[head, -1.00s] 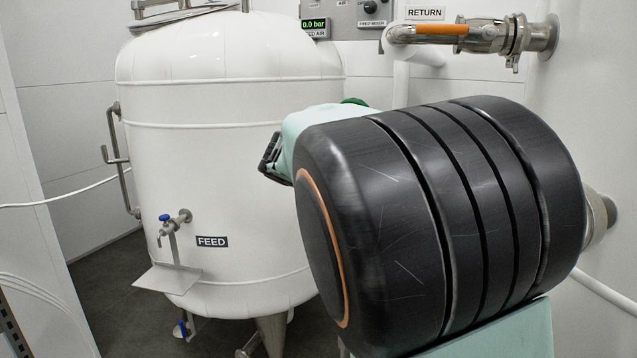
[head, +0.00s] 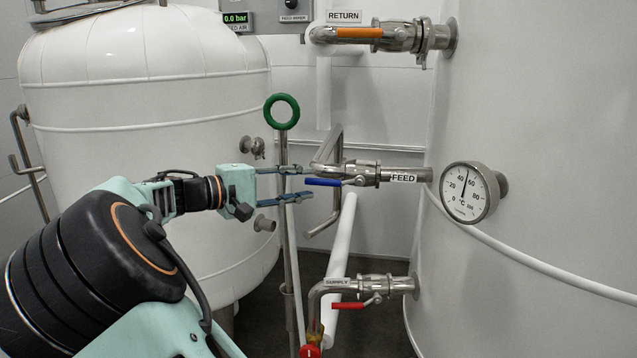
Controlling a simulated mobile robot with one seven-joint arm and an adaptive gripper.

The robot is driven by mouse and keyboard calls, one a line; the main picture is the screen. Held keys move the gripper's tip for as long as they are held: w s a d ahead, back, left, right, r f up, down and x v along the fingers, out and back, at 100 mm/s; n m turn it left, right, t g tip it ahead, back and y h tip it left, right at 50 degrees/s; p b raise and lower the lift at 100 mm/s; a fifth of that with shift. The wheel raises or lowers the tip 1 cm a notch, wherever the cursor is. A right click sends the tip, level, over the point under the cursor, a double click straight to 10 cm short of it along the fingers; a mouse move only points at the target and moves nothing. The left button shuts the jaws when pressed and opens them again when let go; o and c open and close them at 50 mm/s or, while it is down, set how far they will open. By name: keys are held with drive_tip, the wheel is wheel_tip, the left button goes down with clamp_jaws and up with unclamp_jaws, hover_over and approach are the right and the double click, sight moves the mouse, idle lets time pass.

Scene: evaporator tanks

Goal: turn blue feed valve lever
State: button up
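The blue feed valve lever (head: 324,182) lies about level under the steel feed valve (head: 362,174), whose pipe is labelled FEED. My gripper (head: 308,182) reaches in from the left with its two thin fingers apart, one above and one below the height of the lever's left end. The lever's tip appears at or just between the fingertips. I cannot tell from this view whether a finger touches it or how the depths compare. Nothing is held.
A green ring handle (head: 281,111) on an upright rod stands behind or beside the fingers. A red supply lever (head: 348,305) is below, an orange return lever (head: 359,33) above. A dial gauge (head: 467,192) sits on the right tank. A white tank (head: 150,90) fills the left.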

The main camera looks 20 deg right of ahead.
sight(314, 182)
drive_tip(key=x, duration=0.5)
drive_tip(key=shift+d, duration=0.1)
clamp_jaws()
idle(0.3)
